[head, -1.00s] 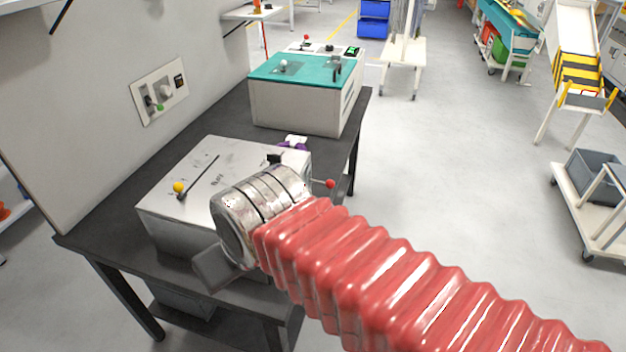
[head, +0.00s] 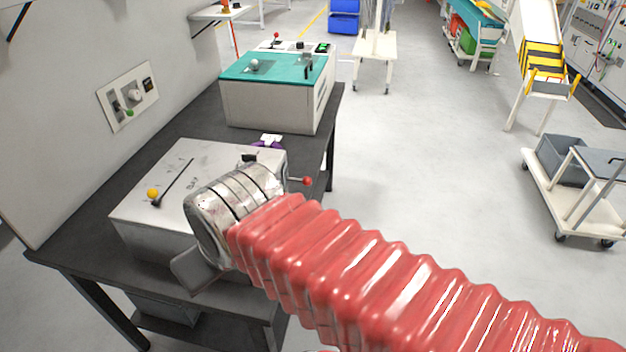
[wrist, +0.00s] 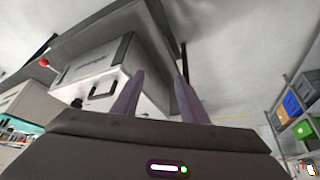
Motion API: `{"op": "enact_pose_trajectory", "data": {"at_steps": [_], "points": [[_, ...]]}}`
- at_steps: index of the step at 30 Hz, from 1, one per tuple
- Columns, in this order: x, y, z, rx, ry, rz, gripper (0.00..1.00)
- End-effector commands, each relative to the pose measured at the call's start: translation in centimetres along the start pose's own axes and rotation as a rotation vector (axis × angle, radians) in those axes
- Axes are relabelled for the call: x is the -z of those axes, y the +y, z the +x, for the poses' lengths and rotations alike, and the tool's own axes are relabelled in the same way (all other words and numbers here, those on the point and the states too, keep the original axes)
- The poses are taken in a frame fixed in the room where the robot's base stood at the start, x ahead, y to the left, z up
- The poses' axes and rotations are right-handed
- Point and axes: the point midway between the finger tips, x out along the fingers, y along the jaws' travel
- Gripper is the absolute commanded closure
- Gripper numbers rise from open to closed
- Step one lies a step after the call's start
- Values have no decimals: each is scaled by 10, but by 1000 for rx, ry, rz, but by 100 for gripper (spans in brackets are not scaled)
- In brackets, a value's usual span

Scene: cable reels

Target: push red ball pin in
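The red ball pin (head: 307,181) sticks out on a thin rod from the right side of a grey metal box (head: 140,215) on a dark table. Its ball also shows at the left of the wrist view (wrist: 44,62). My arm end is in front of the box in the head view and covers part of its front and right side; my fingertips are hidden there. In the wrist view my gripper (wrist: 160,76) has two purple-grey fingers standing apart with nothing seen between them. The ball is well left of both fingers, not touching them.
The box carries a yellow ball lever (head: 152,193) on top. Behind it on the table (head: 180,130) are a purple item (head: 268,144) and a teal-topped console (head: 275,105). A wall panel (head: 128,96) is at left.

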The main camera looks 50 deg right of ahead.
Motion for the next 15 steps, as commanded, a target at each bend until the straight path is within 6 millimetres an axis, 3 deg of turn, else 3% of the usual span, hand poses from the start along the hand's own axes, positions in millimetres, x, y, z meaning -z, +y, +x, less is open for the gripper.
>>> {"op": "enact_pose_trajectory", "data": {"at_steps": [5, 15], "points": [[-5, 24, 12, -39, -46, 78, 73], [0, 95, 37, -109, -158, 323, 97]]}}
